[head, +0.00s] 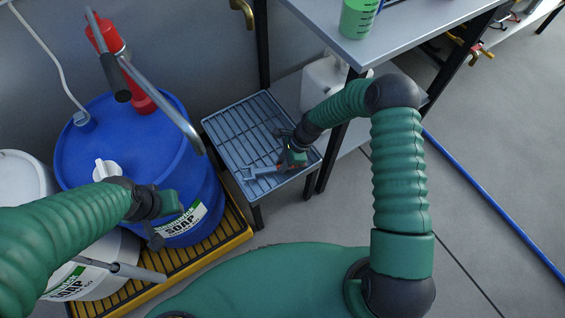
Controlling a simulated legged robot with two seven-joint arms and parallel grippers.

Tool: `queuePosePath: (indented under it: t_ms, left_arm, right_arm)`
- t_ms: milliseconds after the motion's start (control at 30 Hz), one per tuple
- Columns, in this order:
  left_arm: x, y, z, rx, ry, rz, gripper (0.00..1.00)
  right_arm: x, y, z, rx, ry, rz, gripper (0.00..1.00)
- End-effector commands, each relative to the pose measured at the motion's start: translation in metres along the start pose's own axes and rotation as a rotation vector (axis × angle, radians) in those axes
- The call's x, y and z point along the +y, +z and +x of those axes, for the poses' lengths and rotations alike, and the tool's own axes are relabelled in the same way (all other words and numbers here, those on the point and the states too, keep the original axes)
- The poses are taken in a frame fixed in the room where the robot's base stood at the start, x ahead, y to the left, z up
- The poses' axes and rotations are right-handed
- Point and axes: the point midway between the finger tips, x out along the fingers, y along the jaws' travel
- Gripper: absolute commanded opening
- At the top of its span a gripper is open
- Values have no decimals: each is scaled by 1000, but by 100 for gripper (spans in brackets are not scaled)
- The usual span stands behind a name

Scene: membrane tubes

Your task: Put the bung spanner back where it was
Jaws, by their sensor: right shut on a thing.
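The bung spanner (262,172) is a pale grey metal tool. It is low over or on the near part of the slatted grey rack (222,133), and I cannot tell whether it touches the slats. My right gripper (290,162) is shut on its right end, and the jaws hide that end. My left gripper (163,222) is in front of the blue drum (125,150), near its soap label. Whether its jaws are open or shut is unclear.
A red and grey hand pump (130,72) stands on the drum. A blue hose (490,205) crosses the open floor.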

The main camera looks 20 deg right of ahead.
Motion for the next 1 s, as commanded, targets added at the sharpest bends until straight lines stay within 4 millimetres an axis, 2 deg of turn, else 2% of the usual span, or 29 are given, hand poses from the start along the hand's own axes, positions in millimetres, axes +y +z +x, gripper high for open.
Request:
queuePosePath:
  t_ms: [333, 367, 533, 833, 933, 1000]
  left_arm:
    - [0, 1, 4, 0, 0, 1, 36]
    - [0, 1, 4, 0, 0, 1, 36]
    - [0, 1, 3, 0, 0, 1, 36]
    - [0, 1, 3, 0, 0, 1, 36]
    - [0, 0, -2, 0, 0, 1, 36]
    - [0, -2, -8, 0, 0, 1, 36]
  right_arm:
    - [0, -3, 7, 1, -1, 1, 0]
    - [0, -3, 7, 1, -1, 1, 22]
    - [0, -3, 6, 1, -1, 1, 44]
    - [0, -3, 5, 1, 0, 1, 45]
    - [0, -3, -5, 1, -1, 1, 45]
    - [-1, -2, -20, 2, -2, 2, 45]
